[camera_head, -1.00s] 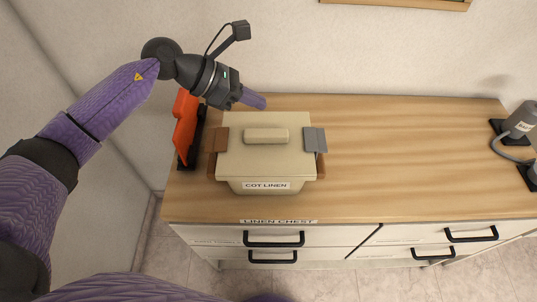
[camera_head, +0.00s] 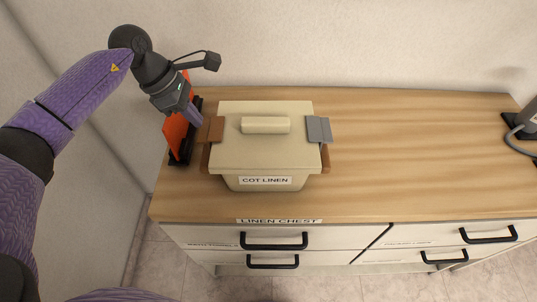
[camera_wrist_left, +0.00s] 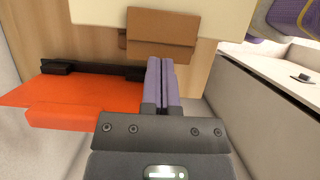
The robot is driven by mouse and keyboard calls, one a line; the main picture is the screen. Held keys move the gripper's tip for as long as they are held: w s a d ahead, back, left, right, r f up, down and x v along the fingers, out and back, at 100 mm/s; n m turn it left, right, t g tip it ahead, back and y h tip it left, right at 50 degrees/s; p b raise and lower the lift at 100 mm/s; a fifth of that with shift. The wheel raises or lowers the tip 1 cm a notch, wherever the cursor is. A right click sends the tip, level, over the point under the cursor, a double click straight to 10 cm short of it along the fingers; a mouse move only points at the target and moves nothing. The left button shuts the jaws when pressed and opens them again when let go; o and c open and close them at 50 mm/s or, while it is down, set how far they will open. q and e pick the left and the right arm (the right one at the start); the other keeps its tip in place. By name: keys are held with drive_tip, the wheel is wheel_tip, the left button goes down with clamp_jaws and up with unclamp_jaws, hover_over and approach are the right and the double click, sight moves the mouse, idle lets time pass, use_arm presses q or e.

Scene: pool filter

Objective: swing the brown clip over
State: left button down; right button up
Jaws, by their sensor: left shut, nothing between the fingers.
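A cream box (camera_head: 265,183) labelled COT LINEN stands on the wooden chest top, with its cream lid (camera_head: 262,150) on. The brown clip (camera_head: 213,130) is at the lid's left edge; it also shows in the left wrist view (camera_wrist_left: 160,30). A grey clip (camera_head: 319,130) is at the lid's right edge. My left gripper (camera_head: 194,116) is shut and empty, just left of and above the brown clip. In the left wrist view its closed purple fingers (camera_wrist_left: 162,78) point toward the clip, apparently apart from it. My right gripper is not in view.
An orange item (camera_head: 176,131) in a black holder stands left of the box, close beneath my left gripper. The wall is behind. Drawers with black handles (camera_head: 274,241) are below. Chest top right of the box is clear up to a grey device (camera_head: 522,124).

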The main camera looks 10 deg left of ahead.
use_arm(q)
drive_tip(key=shift+r, duration=0.15)
drive_tip(key=shift+r+p, duration=0.55)
drive_tip(key=shift+f+b, duration=1.2)
drive_tip(key=shift+f, duration=0.2)
idle(2.5)
drive_tip(key=shift+a+f, duration=0.15)
idle(0.4)
drive_tip(key=shift+s+a+f+b, duration=0.15)
drive_tip(key=shift+b, duration=0.25)
drive_tip(key=shift+f, duration=0.1)
drive_tip(key=shift+s+a+f+b, duration=0.1)
drive_tip(key=shift+a+f+b, duration=0.2)
drive_tip(key=shift+a+b, duration=0.25)
